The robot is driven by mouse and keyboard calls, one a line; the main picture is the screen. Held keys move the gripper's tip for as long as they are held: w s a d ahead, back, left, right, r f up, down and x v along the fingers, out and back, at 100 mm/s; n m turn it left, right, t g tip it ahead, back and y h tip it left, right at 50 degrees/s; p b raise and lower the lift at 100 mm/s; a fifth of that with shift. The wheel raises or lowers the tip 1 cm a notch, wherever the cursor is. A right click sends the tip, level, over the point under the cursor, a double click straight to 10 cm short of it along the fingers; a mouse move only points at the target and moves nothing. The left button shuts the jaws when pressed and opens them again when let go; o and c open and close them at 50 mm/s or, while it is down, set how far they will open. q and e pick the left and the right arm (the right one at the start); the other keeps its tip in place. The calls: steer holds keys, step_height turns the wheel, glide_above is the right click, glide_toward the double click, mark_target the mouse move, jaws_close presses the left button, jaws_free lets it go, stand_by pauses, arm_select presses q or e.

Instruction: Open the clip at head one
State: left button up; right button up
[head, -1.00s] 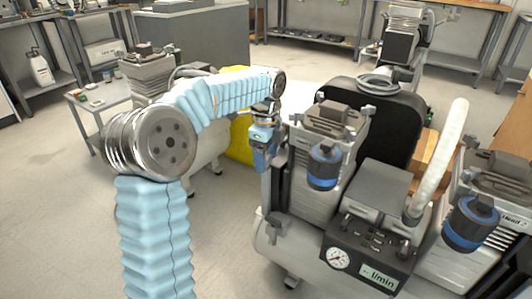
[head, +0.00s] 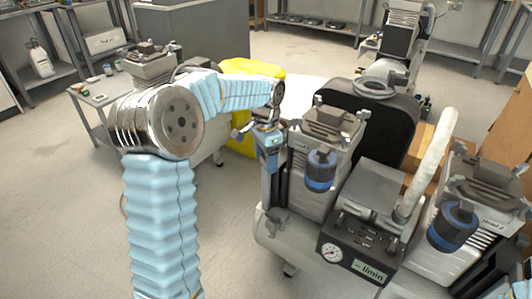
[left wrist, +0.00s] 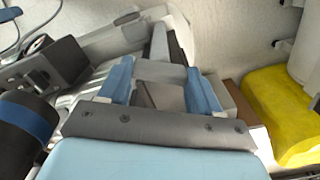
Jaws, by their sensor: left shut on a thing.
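Head one (head: 318,190) is the grey pump head at the near middle of the compressor, with a blue and black filter (head: 320,170) on its front. My left gripper (head: 270,158) points down at the left side of this head. In the left wrist view its two blue fingers (left wrist: 160,88) stand on either side of a grey piece (left wrist: 158,72), which looks like the clip, and they are shut on it. The finger ends and most of the clip are hidden in the head view. My right gripper is not in view; only a bit of light blue sleeve shows at the lower right corner.
A second head with a similar filter (head: 453,226) stands at the right. A gauge box (head: 358,250) and a white hose (head: 432,160) lie between the heads. A yellow thing (head: 250,70) is behind my left arm. Floor is clear at the left.

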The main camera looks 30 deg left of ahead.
arm_select(q)
steer(key=shift+n+p, duration=0.65)
steer(key=shift+n, duration=1.35)
steer(key=o, duration=1.1)
steer(key=shift+c, duration=0.2)
step_height(320, 180, up, 14)
steer(key=p, duration=0.2)
steer(key=shift+f, duration=0.1)
